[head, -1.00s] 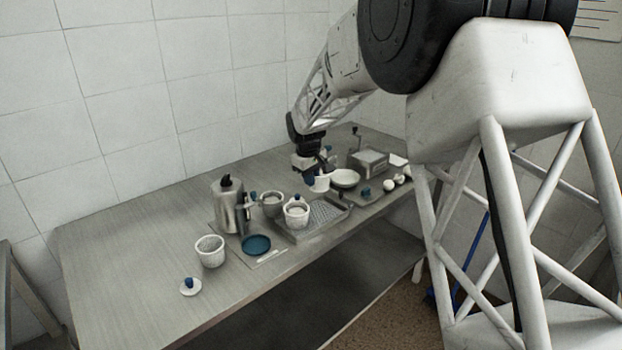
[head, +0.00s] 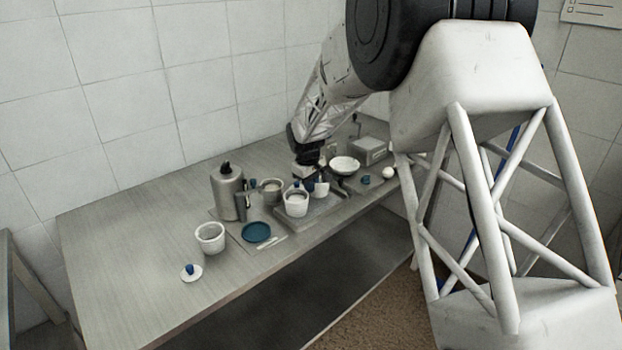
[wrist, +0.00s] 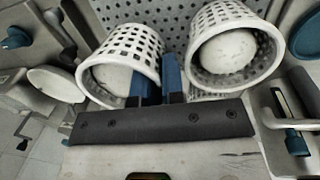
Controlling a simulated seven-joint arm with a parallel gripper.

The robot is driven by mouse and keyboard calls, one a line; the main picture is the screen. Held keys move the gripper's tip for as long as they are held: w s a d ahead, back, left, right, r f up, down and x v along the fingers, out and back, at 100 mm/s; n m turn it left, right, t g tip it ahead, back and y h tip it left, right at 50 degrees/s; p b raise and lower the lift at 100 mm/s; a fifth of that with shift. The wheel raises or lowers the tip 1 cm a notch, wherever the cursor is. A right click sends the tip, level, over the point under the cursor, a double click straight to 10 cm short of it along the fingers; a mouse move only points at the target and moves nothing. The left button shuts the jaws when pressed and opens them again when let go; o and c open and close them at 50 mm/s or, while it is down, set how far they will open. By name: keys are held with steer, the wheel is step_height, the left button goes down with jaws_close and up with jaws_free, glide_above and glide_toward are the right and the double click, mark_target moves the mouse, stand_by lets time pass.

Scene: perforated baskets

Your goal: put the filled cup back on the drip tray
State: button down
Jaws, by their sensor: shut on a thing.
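My gripper (wrist: 160,82) is shut on the wall of a white perforated cup (wrist: 112,48), which has pale contents and leans to the left in the wrist view. In the head view the gripper (head: 312,184) holds this cup (head: 322,189) over or on the drip tray (head: 330,206); contact is hard to tell. The tray's perforated plate also shows behind the cups in the wrist view (wrist: 172,12). A second white perforated cup (wrist: 235,50) with pale contents stands right beside my fingers; in the head view it is left of the held cup (head: 296,204).
A metal canister (head: 227,192), a grey cup (head: 271,190) and a teal dish (head: 256,232) are left of the tray. A white basket (head: 210,237) and a blue-knobbed lid (head: 191,272) lie farther left. A white bowl (head: 345,165) and a grey box (head: 371,151) stand right.

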steer(key=shift+f, duration=0.8)
steer(key=shift+f, duration=0.6)
stand_by(1.1)
steer(key=c, duration=1.1)
jaws_free()
steer(key=shift+c, duration=0.2)
steer(key=shift+r, duration=0.15)
steer(key=shift+r, duration=3.85)
